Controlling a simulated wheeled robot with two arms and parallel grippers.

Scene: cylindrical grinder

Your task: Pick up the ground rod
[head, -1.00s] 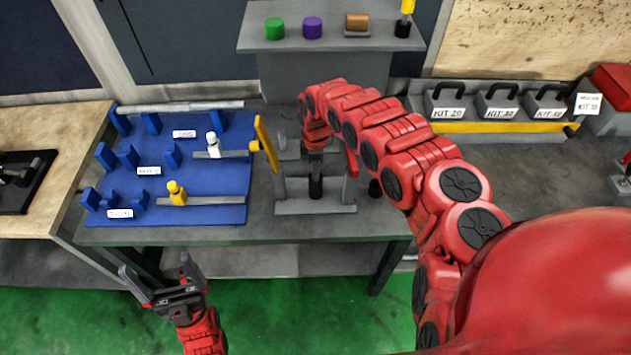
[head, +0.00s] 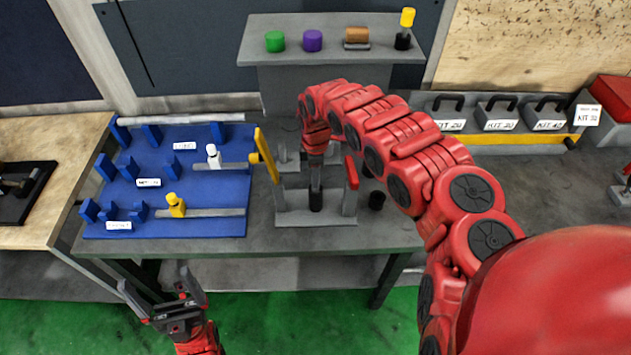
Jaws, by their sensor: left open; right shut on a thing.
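My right gripper (head: 315,163) is over the grey fixture (head: 315,219) on the workbench, pointing down between its uprights. It is shut on a thin grey upright piece, which looks like the ground rod (head: 315,183); the fingers and wrist partly hide it. The piece's lower end is at a black cylinder (head: 316,202) in the fixture, and I cannot tell whether it is still inside. My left gripper (head: 161,290) is open and empty, low in front of the bench over the green floor.
A yellow lever (head: 267,154) and red handle (head: 351,171) flank the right gripper. A shelf (head: 385,50) stands behind.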

